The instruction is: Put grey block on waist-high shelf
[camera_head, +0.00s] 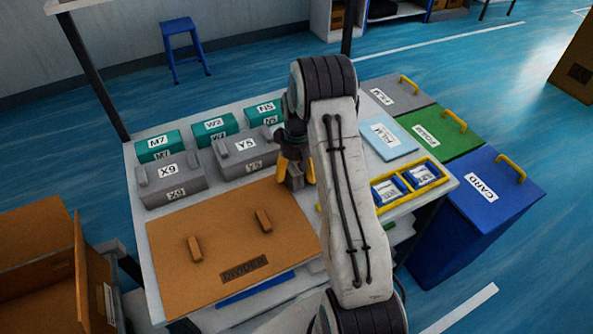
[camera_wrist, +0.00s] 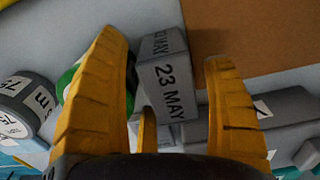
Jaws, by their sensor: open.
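A small grey block (camera_wrist: 168,82) with "23 MAY" printed on its faces stands on the white worktop (camera_head: 134,192). It sits between the two yellow fingers of my gripper (camera_wrist: 165,52) in the wrist view, with gaps beside it. The fingers are open and do not clamp it. In the head view my gripper (camera_head: 296,168) points down at the grey block (camera_head: 295,183), which is partly hidden by the fingers. I cannot tell which surface is the waist-high shelf; a level under the worktop shows only in part.
Grey boxes X9 (camera_head: 168,186) and Y5 (camera_head: 245,155) and a brown divider board (camera_head: 225,255) lie close by. A grey cylinder (camera_wrist: 25,100) and a green item (camera_wrist: 72,82) flank the left finger. A yellow tray (camera_head: 405,181) and a blue CARD bin (camera_head: 480,215) are on the right.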

